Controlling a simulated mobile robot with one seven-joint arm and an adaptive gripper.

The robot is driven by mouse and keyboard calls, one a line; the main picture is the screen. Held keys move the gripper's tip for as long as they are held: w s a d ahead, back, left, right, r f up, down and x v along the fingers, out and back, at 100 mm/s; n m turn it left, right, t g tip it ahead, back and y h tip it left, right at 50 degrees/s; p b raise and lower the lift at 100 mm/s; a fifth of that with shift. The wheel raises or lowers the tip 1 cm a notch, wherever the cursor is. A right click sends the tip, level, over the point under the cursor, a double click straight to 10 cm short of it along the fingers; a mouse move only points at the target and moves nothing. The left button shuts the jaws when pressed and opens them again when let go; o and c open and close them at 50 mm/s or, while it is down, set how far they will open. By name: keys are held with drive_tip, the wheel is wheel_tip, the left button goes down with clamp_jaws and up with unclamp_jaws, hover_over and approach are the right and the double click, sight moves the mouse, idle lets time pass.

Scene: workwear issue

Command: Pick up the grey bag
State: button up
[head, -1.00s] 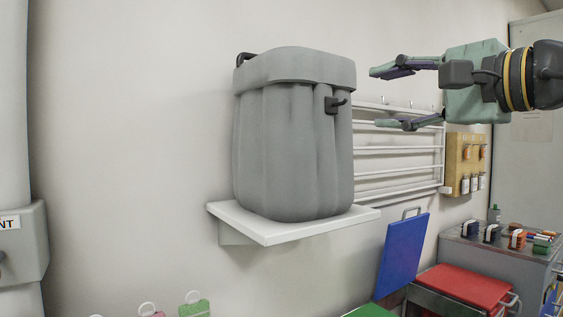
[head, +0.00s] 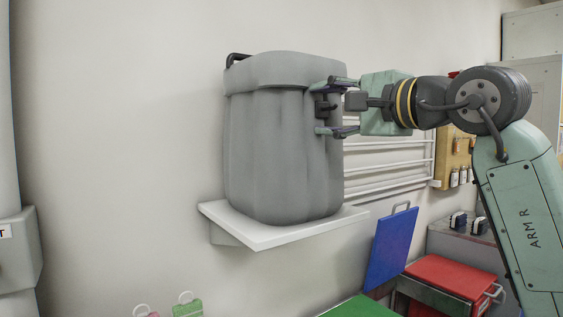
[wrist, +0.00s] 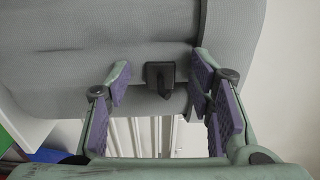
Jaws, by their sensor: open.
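The grey bag (head: 282,155) stands upright on a white wall shelf (head: 255,237). It has a dark carry loop (head: 238,58) at its top left and a small dark buckle or handle (head: 322,108) on its right side. My gripper (head: 328,107) is at that right side, its fingers open, one above and one below the buckle. In the wrist view the bag (wrist: 90,50) fills the top, and the dark buckle (wrist: 160,76) sits between the two purple-padded fingers (wrist: 163,95). No contact with the buckle is visible.
A white rack (head: 390,165) is on the wall behind my gripper. Below stand a blue panel (head: 391,245), a red-topped box (head: 450,277) and a green surface (head: 362,307). The wall left of the bag is clear.

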drive_tip(key=shift+c, duration=0.5)
clamp_jaws()
idle(0.4)
